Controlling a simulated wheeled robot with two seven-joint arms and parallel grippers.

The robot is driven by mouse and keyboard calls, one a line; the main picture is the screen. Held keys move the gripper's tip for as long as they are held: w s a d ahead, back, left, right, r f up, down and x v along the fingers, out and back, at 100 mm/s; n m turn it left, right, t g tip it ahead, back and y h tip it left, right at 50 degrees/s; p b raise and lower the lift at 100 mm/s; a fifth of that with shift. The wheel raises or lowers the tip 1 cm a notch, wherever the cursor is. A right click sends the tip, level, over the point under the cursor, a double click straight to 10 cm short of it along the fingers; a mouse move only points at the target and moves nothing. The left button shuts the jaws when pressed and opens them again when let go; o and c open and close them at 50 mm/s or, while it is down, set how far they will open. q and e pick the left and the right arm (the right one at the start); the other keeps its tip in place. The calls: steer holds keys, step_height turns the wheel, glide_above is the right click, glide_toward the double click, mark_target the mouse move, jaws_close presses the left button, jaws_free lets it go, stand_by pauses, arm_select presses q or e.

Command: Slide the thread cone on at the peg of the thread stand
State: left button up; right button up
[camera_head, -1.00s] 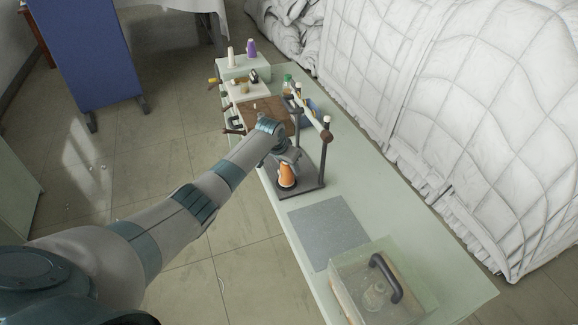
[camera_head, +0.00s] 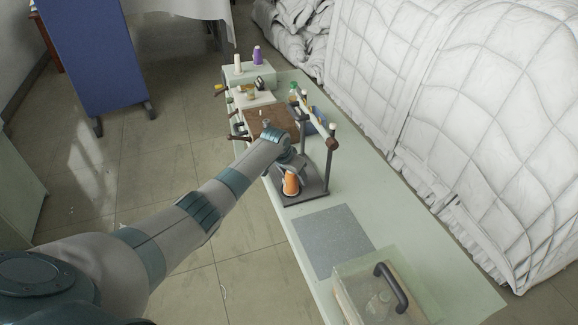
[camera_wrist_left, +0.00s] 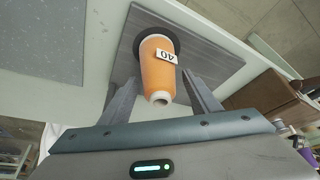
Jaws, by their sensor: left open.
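The orange thread cone (camera_head: 290,184), with a pale core and a label reading 40, stands on the dark base of the thread stand (camera_head: 316,188). In the left wrist view the cone (camera_wrist_left: 157,68) sits over a round black pad on the stand base (camera_wrist_left: 211,62). My left gripper (camera_head: 292,168) is above the cone, and its open fingers (camera_wrist_left: 160,80) reach down on either side of it, with gaps showing. The cone's top hole faces the wrist camera. No peg tip shows there; any peg under the cone is hidden. My right gripper is not in view.
The stand's post and crossbar (camera_head: 321,131) rise beside the gripper. A brown board (camera_head: 270,121) and boxes with white and purple cones (camera_head: 257,56) lie beyond. A grey mat (camera_head: 333,241) and a clear handled case (camera_head: 372,290) are nearer. White duvets line the right side.

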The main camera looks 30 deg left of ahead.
arm_select(q)
steer(key=d+b+v, duration=0.1)
steer(key=b+v, duration=0.2)
steer(key=v, duration=1.4)
steer(key=shift+a, duration=0.5)
steer(key=shift+r, duration=0.1)
